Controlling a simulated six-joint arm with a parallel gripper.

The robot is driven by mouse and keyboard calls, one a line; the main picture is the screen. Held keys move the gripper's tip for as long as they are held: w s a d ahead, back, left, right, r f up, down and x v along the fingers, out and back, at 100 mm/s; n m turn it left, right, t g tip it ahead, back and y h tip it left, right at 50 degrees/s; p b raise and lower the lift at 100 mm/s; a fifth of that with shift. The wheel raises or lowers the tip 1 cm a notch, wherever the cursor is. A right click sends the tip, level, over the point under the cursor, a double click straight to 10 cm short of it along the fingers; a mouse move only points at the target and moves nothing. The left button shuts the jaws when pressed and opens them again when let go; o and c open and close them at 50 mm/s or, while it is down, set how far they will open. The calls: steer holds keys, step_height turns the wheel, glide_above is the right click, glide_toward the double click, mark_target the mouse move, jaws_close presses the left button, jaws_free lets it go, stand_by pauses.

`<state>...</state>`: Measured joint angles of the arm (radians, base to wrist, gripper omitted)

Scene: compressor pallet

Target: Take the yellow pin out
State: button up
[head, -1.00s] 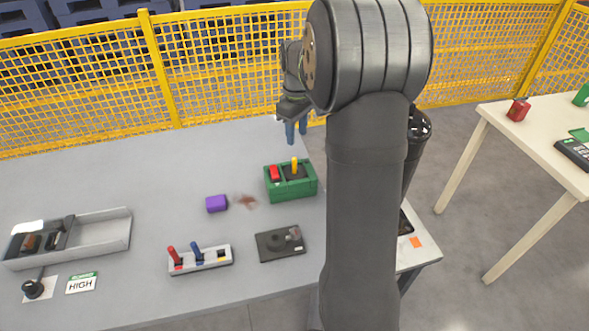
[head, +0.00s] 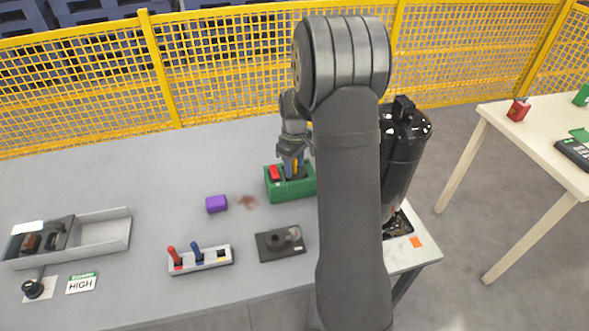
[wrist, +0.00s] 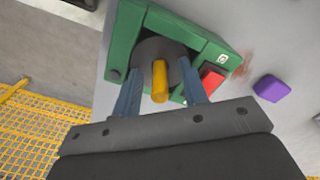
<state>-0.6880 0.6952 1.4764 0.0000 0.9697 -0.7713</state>
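The yellow pin (wrist: 160,82) stands up from a dark round part of the green box (wrist: 122,42). In the head view the green box (head: 278,192) is on the grey table, and the yellow pin (head: 295,167) is partly hidden by my gripper. My gripper (wrist: 158,75) has its two blue fingers apart, one on each side of the pin, with gaps visible between. It also shows in the head view (head: 293,170), pointing down over the box. A red block (head: 274,173) sits in the box beside the pin, and it shows in the wrist view (wrist: 211,82).
A purple block (head: 216,203) lies left of the box. A dark plate with a round part (head: 280,243) and a grey holder with red and blue pins (head: 200,260) are nearer the front. A grey tray (head: 105,236) is at left. A black cylinder (head: 402,150) stands at right.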

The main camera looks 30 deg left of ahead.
jaws_close()
